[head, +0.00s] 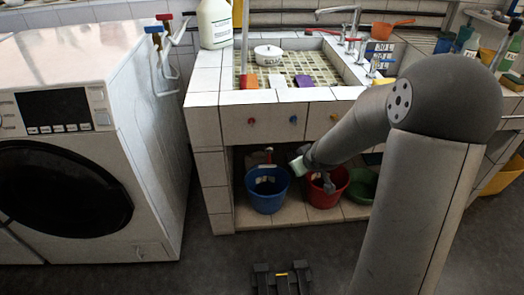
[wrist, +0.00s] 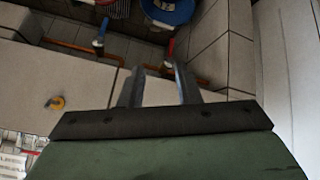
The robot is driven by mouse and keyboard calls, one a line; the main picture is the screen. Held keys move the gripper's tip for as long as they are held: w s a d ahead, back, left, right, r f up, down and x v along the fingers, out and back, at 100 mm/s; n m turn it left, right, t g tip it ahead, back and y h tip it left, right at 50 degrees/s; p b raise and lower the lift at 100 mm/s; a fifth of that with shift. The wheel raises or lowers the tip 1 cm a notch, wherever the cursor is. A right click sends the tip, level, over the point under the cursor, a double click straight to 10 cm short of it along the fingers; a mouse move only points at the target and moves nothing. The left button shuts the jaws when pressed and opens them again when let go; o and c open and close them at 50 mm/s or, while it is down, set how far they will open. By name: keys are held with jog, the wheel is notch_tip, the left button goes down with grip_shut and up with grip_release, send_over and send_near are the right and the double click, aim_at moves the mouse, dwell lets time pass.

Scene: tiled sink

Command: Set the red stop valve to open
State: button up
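A small red valve handle (wrist: 170,48) shows in the wrist view by an orange-brown pipe, just past my fingertips. It seems to lie across the pipe, but it is too small to be sure. A blue handle (wrist: 102,35) sits on the pipe to its left. My gripper (wrist: 158,74) is open, its two fingers apart with nothing visible between them. I cannot tell whether a fingertip touches the red handle. In the head view my arm reaches into the space under the sink, and its own links partly hide the gripper.
Under the sink stand a blue bucket (head: 267,190), a red bucket (head: 325,192) and a green basin (head: 362,186). Red, blue and yellow knobs (head: 333,117) are on the sink's front. A washing machine (head: 70,150) stands left. The floor in front is mostly clear.

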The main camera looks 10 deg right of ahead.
jog(key=w+f+n+t+y+b, duration=0.1)
jog(key=w+f+t+y+b, duration=0.45)
jog(key=f, duration=0.85)
jog(key=t+y+b, duration=0.2)
jog(key=y+b, duration=0.1)
jog(key=b, duration=0.5)
send_near(269, 156)
jog(key=shift+n, duration=0.3)
jog(key=b+x, duration=0.1)
jog(key=x, duration=0.2)
jog(key=b+x, duration=0.2)
jog(key=x, duration=0.2)
jog(key=b+x, duration=0.1)
jog(key=x, duration=0.2)
jog(key=shift+w+f, duration=0.35)
jog(key=shift+f, duration=0.05)
jog(key=shift+d, duration=0.1)
grip_shut()
